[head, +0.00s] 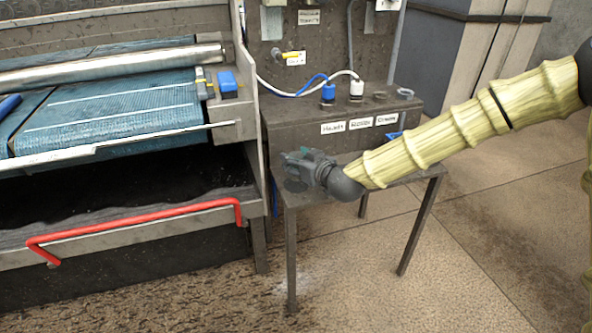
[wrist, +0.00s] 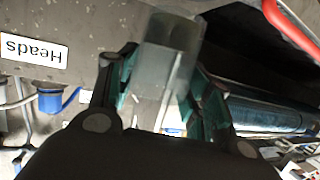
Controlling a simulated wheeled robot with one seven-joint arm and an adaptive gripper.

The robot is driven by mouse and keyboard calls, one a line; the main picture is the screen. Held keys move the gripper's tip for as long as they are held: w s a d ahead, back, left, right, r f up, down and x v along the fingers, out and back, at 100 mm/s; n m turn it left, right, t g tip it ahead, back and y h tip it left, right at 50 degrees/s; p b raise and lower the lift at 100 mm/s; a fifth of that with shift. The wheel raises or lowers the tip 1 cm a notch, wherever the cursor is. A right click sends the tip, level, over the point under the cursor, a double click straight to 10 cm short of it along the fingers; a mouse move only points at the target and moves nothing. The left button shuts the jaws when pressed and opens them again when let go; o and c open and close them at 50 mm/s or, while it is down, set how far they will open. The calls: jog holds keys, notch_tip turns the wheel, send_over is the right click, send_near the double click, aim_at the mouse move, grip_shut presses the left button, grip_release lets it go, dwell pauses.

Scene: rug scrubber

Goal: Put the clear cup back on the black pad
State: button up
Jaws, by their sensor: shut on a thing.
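A clear cup (wrist: 166,62) stands out between the two fingers of my gripper (wrist: 162,92) in the wrist view. The fingers, with teal inner faces, are shut on its sides. In the head view my gripper (head: 306,168) is over the left end of a small dark table, close to the machine's side. The cup is hard to make out there. A dark round patch (head: 297,186) shows just below the gripper; I cannot tell whether it is the black pad or the cup's base.
Behind the table a dark ledge (head: 310,115) carries a blue-capped item (head: 328,93), a white-capped one (head: 356,90) and small round pieces (head: 404,93). A rug machine with a red handle (head: 140,220) stands left. The table's right part (head: 410,174) looks mostly clear.

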jog(key=shift+w+a, duration=0.15)
jog(key=shift+w, duration=0.3)
jog(key=shift+f+b, duration=0.45)
jog(key=shift+f, duration=1.3)
jog(key=shift+f, duration=0.1)
jog(key=o, duration=1.1)
jog(key=shift+o, duration=0.2)
jog(key=p+v, duration=0.1)
jog(key=v, duration=1.1)
jog(key=shift+r, duration=0.2)
